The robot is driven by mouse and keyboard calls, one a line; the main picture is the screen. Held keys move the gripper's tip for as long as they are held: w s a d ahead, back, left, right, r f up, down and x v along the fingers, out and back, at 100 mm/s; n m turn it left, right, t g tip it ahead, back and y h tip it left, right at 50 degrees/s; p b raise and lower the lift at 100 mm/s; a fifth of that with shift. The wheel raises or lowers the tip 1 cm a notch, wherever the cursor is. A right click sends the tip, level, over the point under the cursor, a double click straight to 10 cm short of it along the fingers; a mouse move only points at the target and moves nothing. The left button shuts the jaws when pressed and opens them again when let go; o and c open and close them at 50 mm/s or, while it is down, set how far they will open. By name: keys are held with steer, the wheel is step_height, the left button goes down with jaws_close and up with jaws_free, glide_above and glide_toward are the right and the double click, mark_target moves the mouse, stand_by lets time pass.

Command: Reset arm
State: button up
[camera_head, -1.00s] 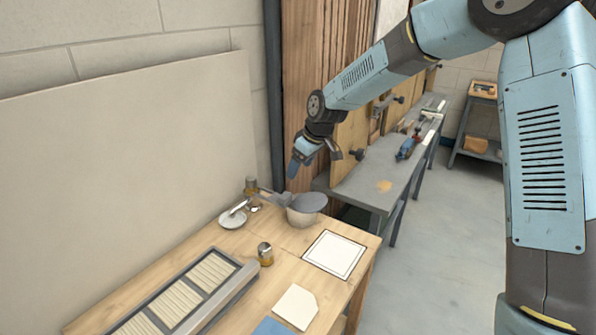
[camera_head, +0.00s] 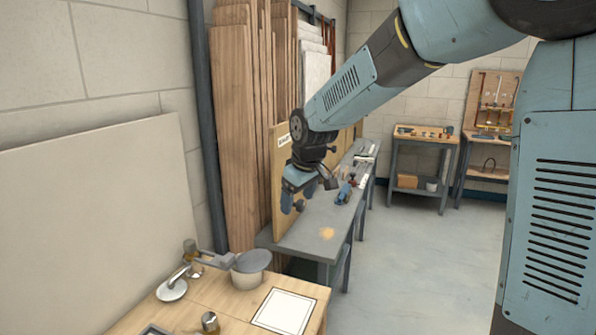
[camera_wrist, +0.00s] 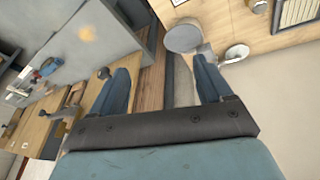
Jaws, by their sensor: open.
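My gripper (camera_head: 292,203) hangs at the end of the blue arm, pointing down, in the middle of the head view. It is in the air above the gap between the wooden table and the grey workbench. In the wrist view its two blue fingers (camera_wrist: 162,88) are spread apart with nothing between them. Behind them, lower down, are wooden boards and a grey bar.
The wooden table (camera_head: 232,313) at lower left carries a lidded pot (camera_head: 249,274), a white dish (camera_head: 172,289), a brass fitting (camera_head: 210,322) and a framed white sheet (camera_head: 284,311). The grey workbench (camera_head: 318,222) holds tools. Boards (camera_head: 238,130) lean on the wall. The floor (camera_head: 420,260) at right is clear.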

steer(key=s+d+r+m+t+h, duration=0.15)
steer(key=s+d+r+m, duration=0.45)
steer(key=s+d, duration=0.75)
steer(key=s+d+r+m, duration=0.1)
steer(key=s+d+m, duration=0.2)
steer(key=s+d, duration=0.7)
steer(key=s, duration=0.2)
steer(key=shift+s+m, duration=0.4)
steer(key=shift+d+t, duration=0.1)
steer(key=shift+t, duration=0.15)
steer(key=shift+c, duration=0.2)
